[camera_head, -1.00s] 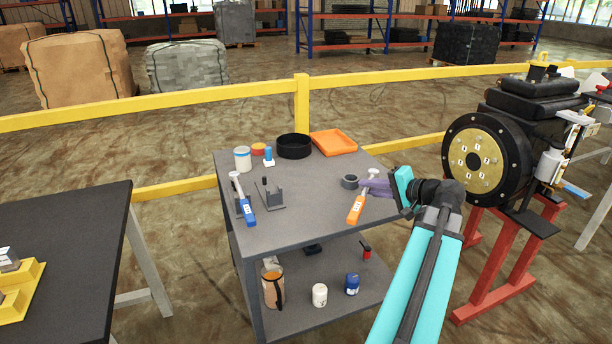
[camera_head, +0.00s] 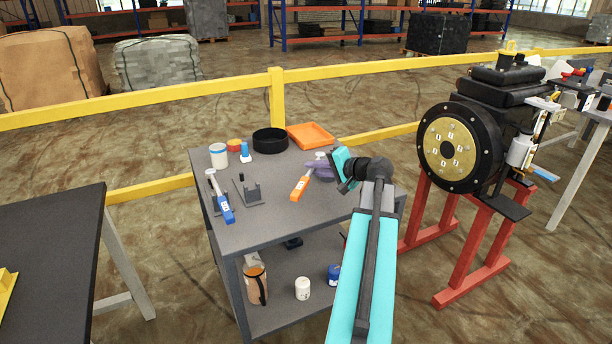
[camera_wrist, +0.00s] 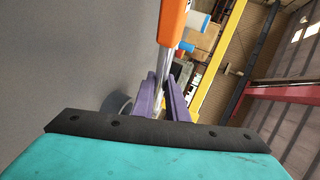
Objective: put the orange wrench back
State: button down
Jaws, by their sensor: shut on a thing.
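My gripper (camera_head: 319,170), with purple fingers, is shut on the orange wrench (camera_head: 299,189) near its metal end, over the right part of the grey cart top (camera_head: 270,228). The orange handle points down and left in the head view. In the wrist view, the metal shaft runs between the fingers (camera_wrist: 161,100), with the orange handle (camera_wrist: 173,22) beyond. The wrench appears to be above the cart top; the exact gap is unclear. A grey holder (camera_head: 250,193) stands empty to its left. A blue wrench (camera_head: 225,207) lies at a second holder farther left.
A black round tray (camera_head: 270,141), an orange tray (camera_head: 311,135), a white can (camera_head: 218,156) and a small blue bottle (camera_head: 245,148) stand along the cart's back. A yellow rail (camera_head: 276,95) runs behind. A machine on a red stand (camera_head: 470,255) is at right.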

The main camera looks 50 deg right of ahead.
jog(key=shift+w, duration=1.2)
jog(key=shift+w, duration=0.2)
jog(key=shift+w+f, duration=0.25)
jog(key=shift+f, duration=0.5)
jog(key=shift+w+f, duration=0.2)
jog(key=shift+f, duration=0.9)
jog(key=shift+f, duration=0.15)
jog(key=c, duration=2)
grip_release()
